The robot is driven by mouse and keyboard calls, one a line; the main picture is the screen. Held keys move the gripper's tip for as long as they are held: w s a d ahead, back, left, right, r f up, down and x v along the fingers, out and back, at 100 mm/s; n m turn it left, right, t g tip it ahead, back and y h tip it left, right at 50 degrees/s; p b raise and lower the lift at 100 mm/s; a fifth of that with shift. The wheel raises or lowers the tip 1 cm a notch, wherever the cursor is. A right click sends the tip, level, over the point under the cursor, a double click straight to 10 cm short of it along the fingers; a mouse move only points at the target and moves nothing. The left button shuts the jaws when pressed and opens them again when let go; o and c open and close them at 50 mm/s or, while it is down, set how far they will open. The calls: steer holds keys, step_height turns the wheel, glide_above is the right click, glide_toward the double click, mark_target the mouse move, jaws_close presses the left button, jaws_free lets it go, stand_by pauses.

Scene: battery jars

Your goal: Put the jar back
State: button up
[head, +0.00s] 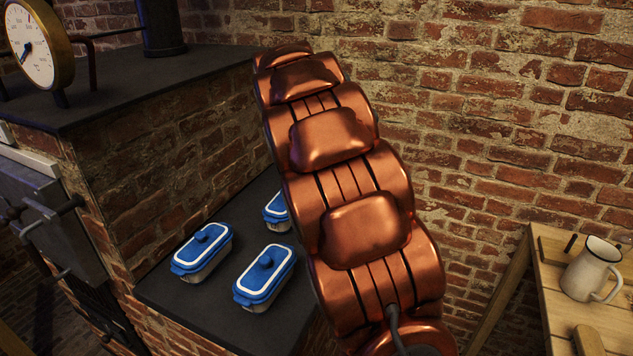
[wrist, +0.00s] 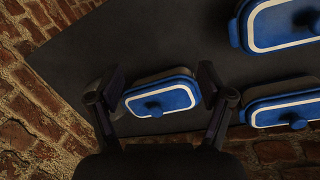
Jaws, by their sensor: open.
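In the wrist view my gripper (wrist: 160,84) is open, with one finger on either side of a jar (wrist: 172,97) that has a blue, white-rimmed lid and a dark blue knob. The jar stands on a dark slab, and I cannot tell whether the fingers touch it. The head view shows three such jars on the slab: one at left (head: 202,251), one in front (head: 265,278) and one behind (head: 276,211), partly hidden by my copper arm. My gripper is hidden in the head view. I cannot tell which of these jars is between the fingers.
Two more jars (wrist: 283,22) (wrist: 285,106) stand to the right in the wrist view. The dark slab (head: 178,291) meets brick walls (head: 490,110). A gauge (head: 38,45) stands on the higher ledge at left. A white mug (head: 590,270) stands on a wooden table at right.

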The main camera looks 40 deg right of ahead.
steer(key=w+d+n+p, duration=0.1)
steer(key=w+d, duration=0.3)
steer(key=w, duration=0.1)
steer(key=w+d+f+n+t+p, duration=0.1)
steer(key=w+d+p, duration=0.1)
steer(key=w+d, duration=0.2)
steer(key=w+d+f+n+p, duration=0.1)
steer(key=w+d+n+p, duration=0.1)
steer(key=w+d, duration=0.3)
steer(key=shift+w+d+f, duration=0.1)
steer(key=shift+w+d, duration=0.1)
steer(key=shift+w, duration=0.15)
steer(key=shift+w+d+f+p, duration=0.15)
steer(key=shift+f+p, duration=0.45)
steer(key=shift+f, duration=0.7)
steer(key=shift+w+d+f+p, duration=0.15)
steer(key=shift+f+p, duration=0.5)
steer(key=shift+f, duration=0.7)
steer(key=shift+w+d+f+p, duration=0.15)
steer(key=shift+f+p, duration=0.45)
steer(key=shift+f, duration=0.7)
steer(key=c, duration=1.1)
